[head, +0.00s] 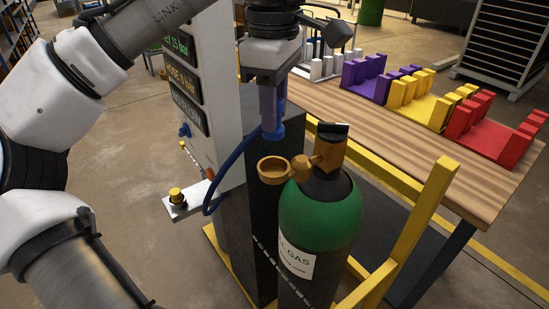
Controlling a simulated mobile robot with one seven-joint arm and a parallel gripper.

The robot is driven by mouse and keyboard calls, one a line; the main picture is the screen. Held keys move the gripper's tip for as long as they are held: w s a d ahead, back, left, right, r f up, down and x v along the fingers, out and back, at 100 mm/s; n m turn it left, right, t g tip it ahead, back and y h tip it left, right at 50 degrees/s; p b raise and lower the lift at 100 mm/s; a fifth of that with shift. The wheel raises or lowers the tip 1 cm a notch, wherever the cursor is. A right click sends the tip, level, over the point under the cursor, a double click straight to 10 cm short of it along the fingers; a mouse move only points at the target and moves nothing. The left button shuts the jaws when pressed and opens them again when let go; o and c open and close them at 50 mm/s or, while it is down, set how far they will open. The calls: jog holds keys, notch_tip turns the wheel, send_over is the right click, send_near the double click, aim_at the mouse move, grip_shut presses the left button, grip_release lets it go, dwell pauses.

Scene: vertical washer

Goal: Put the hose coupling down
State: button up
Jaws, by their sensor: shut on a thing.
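My gripper (270,98) points down near the middle of the head view, shut on the hose coupling. The blue lower end of the hose coupling (272,131) shows below the fingers; its upper part is partly hidden between them. A blue hose (222,168) curves from the coupling down and left to the grey panel (228,140). In the picture, the coupling is just above the open brass cup (272,172) on the gas cylinder's valve (328,150). I cannot tell how large the gap is in depth.
The green-topped gas cylinder (320,215) stands behind a chain (270,262) and beside a yellow rail (410,230). A small shelf with a yellow button (177,195) juts left from the panel. A wooden table (480,195) at right carries purple, yellow and red racks (490,135).

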jog(key=shift+f, duration=3.8)
jog(key=shift+f, duration=0.1)
jog(key=shift+f, duration=0.15)
jog(key=o, duration=1)
jog(key=shift+c, duration=0.2)
notch_tip(320, 180, up, 12)
jog(key=shift+r+p, duration=0.25)
jog(key=shift+p, duration=0.2)
